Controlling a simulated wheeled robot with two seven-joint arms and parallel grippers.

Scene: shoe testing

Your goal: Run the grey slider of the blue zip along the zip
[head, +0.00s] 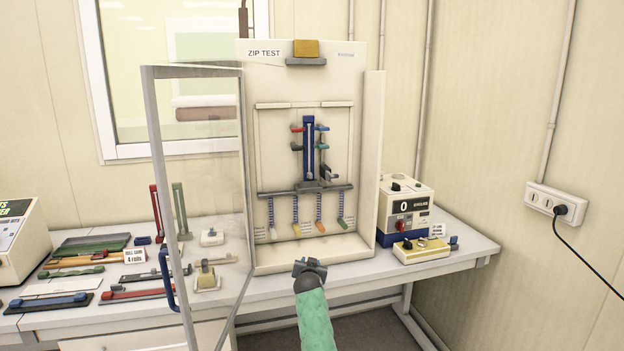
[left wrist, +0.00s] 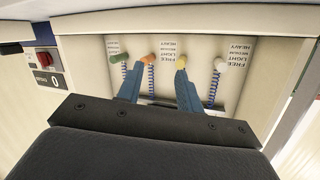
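The blue zip (head: 309,152) stands upright at the middle of the zip test rig's back panel, with a pale line down its length. A small grey piece (head: 328,173) sticks out at its lower right; it looks like the slider, but it is too small to be sure. My left gripper (head: 310,265) is low in front of the rig, below the zip and apart from it. In the left wrist view its two bluish fingers (left wrist: 158,88) are apart with nothing between them. The zip is not visible in that view. My right gripper is not in view.
A clear door (head: 200,170) stands open at the rig's left. Coloured clips flank the zip. A grey bar (head: 305,190) with several hanging springs and coloured ends crosses below it. A counter box (head: 405,208) stands right; zip samples lie left.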

